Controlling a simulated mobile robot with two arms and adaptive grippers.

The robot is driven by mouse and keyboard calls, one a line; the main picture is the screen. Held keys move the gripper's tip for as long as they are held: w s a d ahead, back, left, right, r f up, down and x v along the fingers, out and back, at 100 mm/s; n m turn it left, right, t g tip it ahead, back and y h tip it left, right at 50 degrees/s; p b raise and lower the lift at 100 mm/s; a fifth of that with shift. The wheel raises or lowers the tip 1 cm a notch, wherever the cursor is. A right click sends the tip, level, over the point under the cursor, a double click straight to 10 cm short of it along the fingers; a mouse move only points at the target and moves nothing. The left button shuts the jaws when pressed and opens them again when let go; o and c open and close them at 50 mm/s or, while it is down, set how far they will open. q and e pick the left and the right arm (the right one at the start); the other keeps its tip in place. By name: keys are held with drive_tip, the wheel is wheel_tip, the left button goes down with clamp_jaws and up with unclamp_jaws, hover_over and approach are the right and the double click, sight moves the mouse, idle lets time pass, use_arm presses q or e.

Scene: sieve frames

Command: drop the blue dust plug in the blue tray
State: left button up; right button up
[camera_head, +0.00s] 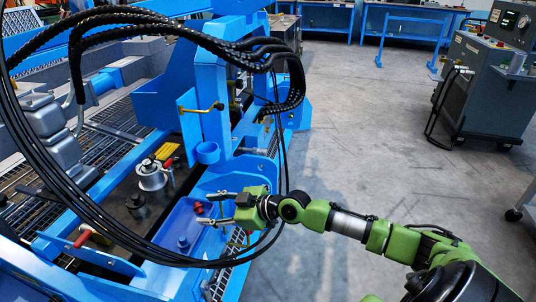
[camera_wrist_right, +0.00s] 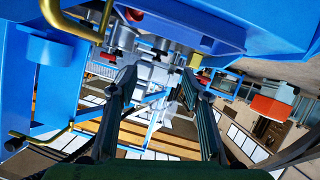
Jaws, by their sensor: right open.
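In the head view the blue tray (camera_head: 170,229) is on the front part of the blue machine. A small blue piece that looks like the blue dust plug (camera_head: 183,243) sits inside the tray, near its front end. A small red piece (camera_head: 199,208) shows at the tray's far right, close to the fingertips. My right gripper (camera_head: 209,208) is open over the tray's right side, its fingers pointing left. In the right wrist view the open fingers (camera_wrist_right: 158,82) have nothing visibly held between them. My left gripper is not in view.
Black hoses (camera_head: 150,20) arch over the machine and hang close to my right gripper. A silver fitting (camera_head: 152,176) and a dark cylinder (camera_head: 138,206) stand left of the tray.

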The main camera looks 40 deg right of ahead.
drive_tip(key=v, duration=0.5)
idle(0.4)
